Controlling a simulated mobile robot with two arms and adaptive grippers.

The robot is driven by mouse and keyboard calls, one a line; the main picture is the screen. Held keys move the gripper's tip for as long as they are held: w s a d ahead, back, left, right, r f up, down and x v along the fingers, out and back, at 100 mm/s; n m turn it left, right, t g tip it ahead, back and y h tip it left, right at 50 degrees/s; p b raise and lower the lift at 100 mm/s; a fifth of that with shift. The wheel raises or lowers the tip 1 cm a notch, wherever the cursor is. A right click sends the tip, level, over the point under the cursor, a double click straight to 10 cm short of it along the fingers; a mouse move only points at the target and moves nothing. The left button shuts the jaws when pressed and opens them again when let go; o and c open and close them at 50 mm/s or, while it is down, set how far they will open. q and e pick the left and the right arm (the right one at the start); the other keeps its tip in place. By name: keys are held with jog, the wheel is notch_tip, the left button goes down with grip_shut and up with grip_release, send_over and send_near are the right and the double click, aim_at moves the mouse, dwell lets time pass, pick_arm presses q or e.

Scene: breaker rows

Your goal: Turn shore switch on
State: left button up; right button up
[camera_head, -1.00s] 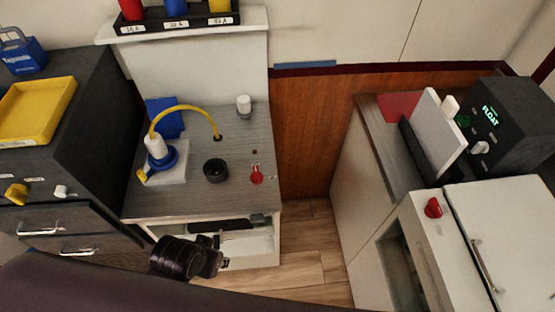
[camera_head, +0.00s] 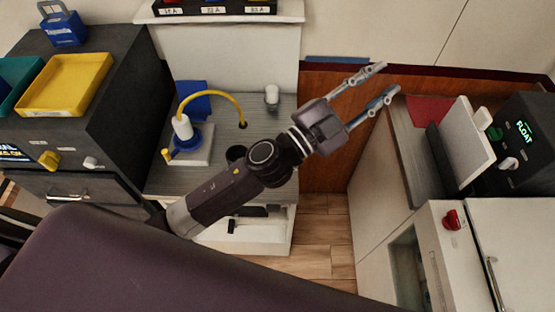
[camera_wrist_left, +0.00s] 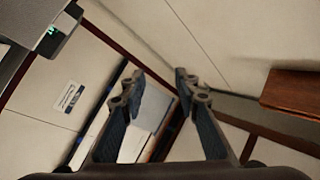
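No label in view reads "shore", so I cannot tell which control is the shore switch. In the head view, a yellow knob (camera_head: 49,160) and a small white knob (camera_head: 90,163) are on the dark cabinet at left. A red knob (camera_head: 452,220) is on the white unit at right. A dark box reading FLOAT (camera_head: 526,130) has a pale knob (camera_head: 508,163). My left gripper (camera_head: 387,80) is open and empty, reaching right over the gap, apart from these controls. Its spread fingers also show in the left wrist view (camera_wrist_left: 160,75). My right gripper is not in view.
A grey counter (camera_head: 165,185) holds a blue-and-white fitting (camera_head: 184,135) with a yellow cable. A white panel (camera_head: 467,145) stands upright at right. A yellow tray (camera_head: 66,85) lies on the dark cabinet. Wooden floor (camera_head: 325,240) shows between the units.

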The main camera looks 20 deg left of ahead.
pick_arm(q)
jog(key=s+d+m+g+h, duration=0.5)
jog(key=s+d+m+g, duration=0.1)
jog(key=d+m+g, duration=0.3)
jog(key=s+f+m+g+y, duration=0.5)
jog(key=f+m+g, duration=0.3)
jog(key=f, duration=0.5)
jog(key=w+a+f+m+y, duration=0.1)
jog(key=w+a+f+y, duration=0.1)
jog(key=a+f+y, duration=0.55)
jog(key=w+a+f+y, duration=0.1)
jog(key=w+a+y, duration=0.1)
jog(key=a, duration=0.5)
jog(key=w+a+f+n+y, duration=0.1)
jog(key=w+a+y, duration=0.1)
jog(key=a, duration=0.5)
jog(key=w+a+f+y, duration=0.2)
jog(key=a, duration=0.5)
jog(key=shift+t+p, duration=0.3)
jog(key=shift+p, duration=0.1)
jog(key=shift+f, duration=0.2)
notch_tip(320, 180, down, 6)
jog(key=shift+s+f+p, duration=0.1)
jog(key=shift+p, duration=1.15)
jog(key=shift+f, duration=0.45)
